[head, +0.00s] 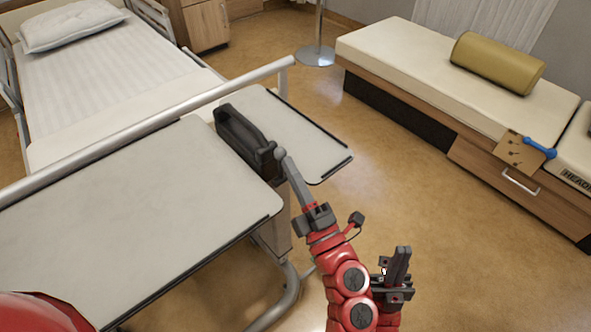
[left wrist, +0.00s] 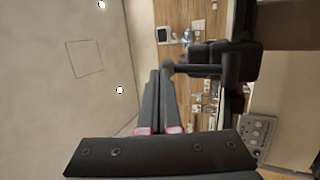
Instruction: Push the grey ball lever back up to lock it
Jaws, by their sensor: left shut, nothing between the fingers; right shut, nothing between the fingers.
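The grey ball lever shows in the left wrist view as a ball (left wrist: 167,68) on a short bar that runs right to a dark housing (left wrist: 238,64). In the head view the dark housing (head: 240,135) sits between two table panels, with the ball (head: 280,153) at its near right end. My left gripper (head: 287,165) is shut and empty, its fingertips right at the ball; whether they touch it I cannot tell. Its fingers (left wrist: 158,75) point at the ball in the wrist view. My right gripper (head: 401,256) is shut and empty, lower right, away from the lever.
A large table panel (head: 130,210) lies to the left of the housing and a smaller panel (head: 315,145) to its right. A bed rail (head: 200,98) runs behind. A padded bench (head: 420,75) with a yellow bolster (head: 497,62) stands at the right. Open floor lies between.

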